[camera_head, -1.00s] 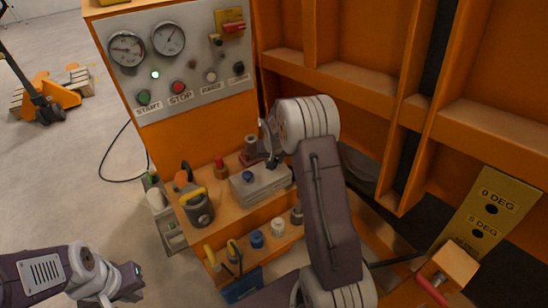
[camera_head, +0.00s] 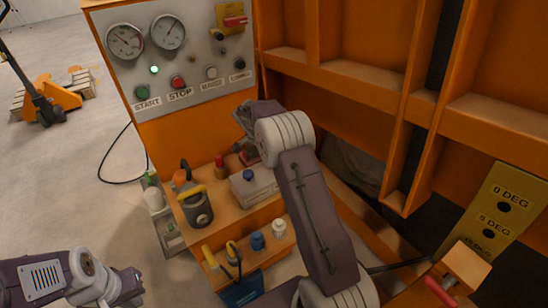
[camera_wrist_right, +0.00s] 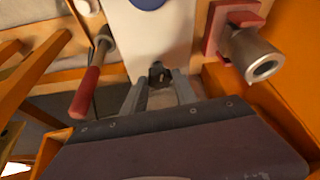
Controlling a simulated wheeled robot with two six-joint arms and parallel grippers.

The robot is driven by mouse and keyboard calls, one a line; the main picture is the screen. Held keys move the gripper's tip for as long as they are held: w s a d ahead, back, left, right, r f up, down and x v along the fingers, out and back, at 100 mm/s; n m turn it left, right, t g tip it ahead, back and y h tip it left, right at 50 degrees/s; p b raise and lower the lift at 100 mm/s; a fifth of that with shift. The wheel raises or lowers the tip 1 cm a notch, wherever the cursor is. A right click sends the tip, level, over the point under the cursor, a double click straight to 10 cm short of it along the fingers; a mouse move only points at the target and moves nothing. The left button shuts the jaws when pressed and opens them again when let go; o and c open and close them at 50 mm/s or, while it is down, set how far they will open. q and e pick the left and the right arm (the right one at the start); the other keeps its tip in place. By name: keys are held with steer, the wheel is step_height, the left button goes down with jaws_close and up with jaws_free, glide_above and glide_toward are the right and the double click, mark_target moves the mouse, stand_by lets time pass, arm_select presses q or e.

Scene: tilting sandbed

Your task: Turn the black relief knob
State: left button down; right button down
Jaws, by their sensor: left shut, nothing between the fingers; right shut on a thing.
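The black relief knob (camera_wrist_right: 157,72) shows in the right wrist view as a small dark piece at the near end of a pale block (camera_wrist_right: 145,35). My right gripper (camera_wrist_right: 159,84) has a finger on each side of it and is shut on it. In the head view my right wrist hides the knob and the right fingertips. My left gripper (camera_head: 132,286) is shut and empty at the lower left, away from the machine.
A metal cylinder on a red square base (camera_wrist_right: 250,50) is close to the right of my gripper, and a red handle (camera_wrist_right: 88,90) to the left. The control panel (camera_head: 185,65) rises behind the shelf. A pump-like canister (camera_head: 196,207) stands left of the block.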

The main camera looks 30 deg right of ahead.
steer(key=shift+m+g+p, duration=0.6)
steer(key=shift+m+p, duration=0.45)
steer(key=shift+m, duration=0.45)
steer(key=c, duration=1)
jaws_free()
steer(key=shift+w, duration=0.1)
steer(key=p+v, duration=0.2)
steer(key=v, duration=0.7)
